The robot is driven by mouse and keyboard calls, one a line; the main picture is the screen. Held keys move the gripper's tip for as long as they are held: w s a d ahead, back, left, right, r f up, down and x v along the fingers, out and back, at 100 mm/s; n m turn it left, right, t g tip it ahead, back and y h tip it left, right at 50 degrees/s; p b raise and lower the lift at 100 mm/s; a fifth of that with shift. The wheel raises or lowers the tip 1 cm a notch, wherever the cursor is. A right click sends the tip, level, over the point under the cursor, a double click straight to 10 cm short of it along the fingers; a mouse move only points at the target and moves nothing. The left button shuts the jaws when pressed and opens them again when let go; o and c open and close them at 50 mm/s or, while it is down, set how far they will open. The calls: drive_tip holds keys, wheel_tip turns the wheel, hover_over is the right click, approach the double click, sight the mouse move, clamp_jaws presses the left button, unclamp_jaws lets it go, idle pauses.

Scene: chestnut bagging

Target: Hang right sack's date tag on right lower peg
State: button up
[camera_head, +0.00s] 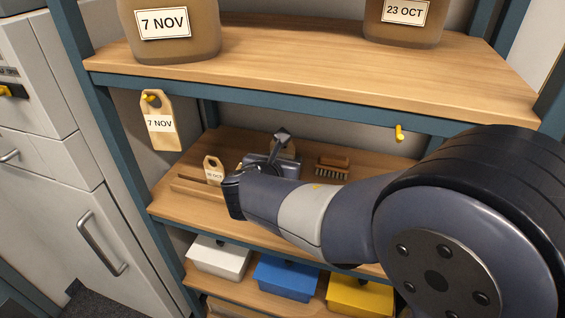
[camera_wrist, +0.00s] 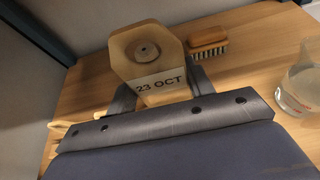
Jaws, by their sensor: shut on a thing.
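The wooden 23 OCT date tag (camera_wrist: 146,58) is in my gripper (camera_wrist: 163,92) in the wrist view, with its hole end pointing away from the jaws. In the head view my gripper (camera_head: 281,140) is above the middle shelf, and only a tan bit of the tag shows behind it. The yellow right lower peg (camera_head: 399,133) is bare on the upper shelf's front edge, right of and apart from my gripper. The right sack (camera_head: 405,22), labelled 23 OCT, stands on the upper shelf. The left sack (camera_head: 170,30) is labelled 7 NOV.
A 7 NOV tag (camera_head: 160,135) hangs on the left peg (camera_head: 150,97). On the middle shelf are a wooden rack (camera_head: 195,188) with another tag (camera_head: 214,174), and a brush (camera_head: 332,167). A clear glass vessel (camera_wrist: 302,85) shows in the wrist view. Bins (camera_head: 285,280) stand below.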

drive_tip(key=s+a+p, duration=0.2)
drive_tip(key=s+a, duration=0.2)
drive_tip(key=s, duration=0.7)
drive_tip(key=s+a+p, duration=0.2)
drive_tip(key=s+a, duration=0.3)
drive_tip(key=s, duration=0.7)
drive_tip(key=shift+a, duration=0.2)
idle(0.9)
drive_tip(key=shift+w+r, duration=0.1)
idle(1.1)
